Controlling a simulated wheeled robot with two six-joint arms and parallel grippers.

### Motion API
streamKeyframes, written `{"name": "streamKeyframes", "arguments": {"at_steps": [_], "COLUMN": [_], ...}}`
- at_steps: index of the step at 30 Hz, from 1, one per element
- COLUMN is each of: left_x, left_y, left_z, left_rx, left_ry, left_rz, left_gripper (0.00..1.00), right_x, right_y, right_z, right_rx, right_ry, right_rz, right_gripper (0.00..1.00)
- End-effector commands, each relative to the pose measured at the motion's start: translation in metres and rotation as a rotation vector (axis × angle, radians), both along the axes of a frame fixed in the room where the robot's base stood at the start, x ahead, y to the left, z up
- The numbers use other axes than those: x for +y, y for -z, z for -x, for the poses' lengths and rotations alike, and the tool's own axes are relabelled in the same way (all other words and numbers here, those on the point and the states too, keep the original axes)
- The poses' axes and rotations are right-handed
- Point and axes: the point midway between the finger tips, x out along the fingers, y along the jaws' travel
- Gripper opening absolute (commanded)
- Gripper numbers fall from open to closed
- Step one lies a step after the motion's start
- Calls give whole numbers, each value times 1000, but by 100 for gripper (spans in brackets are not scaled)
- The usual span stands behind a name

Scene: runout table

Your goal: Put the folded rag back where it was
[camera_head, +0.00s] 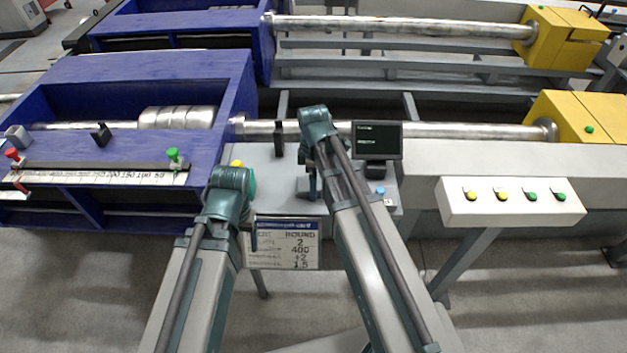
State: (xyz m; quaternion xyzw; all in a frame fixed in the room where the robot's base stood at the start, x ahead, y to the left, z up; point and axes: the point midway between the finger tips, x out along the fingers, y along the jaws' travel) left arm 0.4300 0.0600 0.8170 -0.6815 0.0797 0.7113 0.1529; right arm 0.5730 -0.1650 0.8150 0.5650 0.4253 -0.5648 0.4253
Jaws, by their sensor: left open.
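I cannot make out a folded rag anywhere in this view. My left gripper (253,234) is open, partly hidden behind my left arm, in front of the machine beside the top of the white sign (285,258). I see nothing between its fingers. My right gripper (311,184) is mostly hidden by my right arm, over the grey table (266,165); its fingers cannot be told apart. A small blue-topped item (380,191) sits on the table to the right of my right arm.
A blue machine frame (150,68) with a scale rail (130,176) stands at left. A steel bar (455,131) runs to a yellow block (585,117) at right. A small dark screen (377,139) and a button panel (510,201) stand at right. Grey floor is open in front.

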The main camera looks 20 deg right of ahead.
Motion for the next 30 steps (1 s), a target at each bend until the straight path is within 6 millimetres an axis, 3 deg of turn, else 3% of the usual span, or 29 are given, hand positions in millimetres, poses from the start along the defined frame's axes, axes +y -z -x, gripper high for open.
{"name": "streamKeyframes", "arguments": {"at_steps": [8,24,30], "left_x": [0,0,0], "left_y": [-27,-108,-122], "left_z": [0,0,0], "left_rx": [0,0,0], "left_ry": [0,0,0], "left_rz": [0,0,0], "left_gripper": [74,74,74], "right_x": [0,0,0], "right_y": [-27,-108,-122], "right_z": [0,0,0], "right_rx": [0,0,0], "right_ry": [0,0,0], "right_rz": [0,0,0], "right_gripper": [100,100,100]}}
